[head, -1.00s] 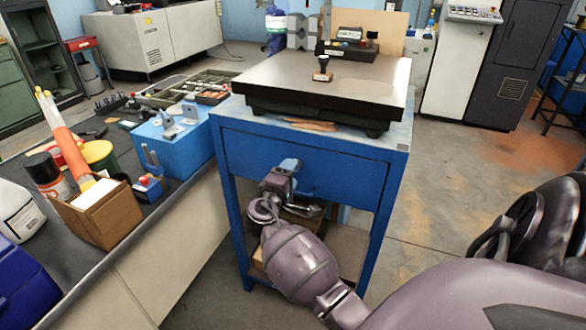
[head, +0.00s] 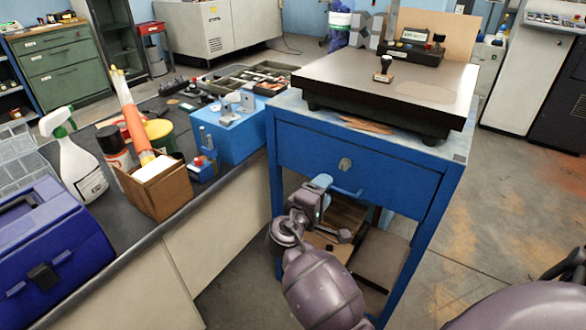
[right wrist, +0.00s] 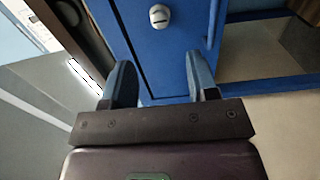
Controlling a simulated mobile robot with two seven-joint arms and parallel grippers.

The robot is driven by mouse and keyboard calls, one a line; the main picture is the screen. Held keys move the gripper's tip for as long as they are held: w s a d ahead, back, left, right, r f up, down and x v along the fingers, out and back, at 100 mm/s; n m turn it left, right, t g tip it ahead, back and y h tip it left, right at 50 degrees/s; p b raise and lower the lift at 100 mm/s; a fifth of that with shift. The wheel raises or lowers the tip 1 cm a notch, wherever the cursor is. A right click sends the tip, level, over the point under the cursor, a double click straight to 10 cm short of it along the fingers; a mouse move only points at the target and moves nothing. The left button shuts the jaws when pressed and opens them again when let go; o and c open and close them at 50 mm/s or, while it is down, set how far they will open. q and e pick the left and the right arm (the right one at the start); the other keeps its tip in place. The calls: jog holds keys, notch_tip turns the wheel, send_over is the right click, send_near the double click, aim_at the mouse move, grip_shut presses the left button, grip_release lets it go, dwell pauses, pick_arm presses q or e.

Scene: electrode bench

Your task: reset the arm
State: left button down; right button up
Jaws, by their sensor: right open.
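My right gripper (head: 333,188) is in front of the blue stand, just below its drawer, in the head view. In the right wrist view its two blue-grey fingers (right wrist: 160,84) stand wide apart with nothing between them. The blue drawer front (head: 310,160) with its pale round knob (head: 345,164) is ahead of the gripper. The knob also shows beyond the fingers in the right wrist view (right wrist: 159,16). My left gripper is not in view.
A dark flat plate (head: 340,75) tops the blue stand, carrying a small stamp-like tool (head: 383,70). Open floor lies at right.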

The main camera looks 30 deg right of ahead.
jog(key=shift+w, duration=0.1)
jog(key=w+a+f+t+y, duration=0.1)
jog(key=w+a+t+y, duration=0.3)
jog(key=t+y, duration=0.1)
jog(key=s+a+f+t+y+p, duration=0.1)
jog(key=s+a+f+t+y, duration=0.15)
jog(key=a+y, duration=0.4)
jog(key=s+f+m+g+y+p, duration=0.1)
jog(key=s+f, duration=0.3)
jog(key=s, duration=0.9)
jog(key=s+f+m+g+y+p, duration=0.2)
jog(key=s+f+y+p, duration=0.1)
jog(key=s, duration=1.1)
notch_tip(320, 180, down, 2)
jog(key=shift+s+a+f+y, duration=0.15)
jog(key=shift+s+a+y, duration=0.2)
jog(key=shift+y, duration=0.2)
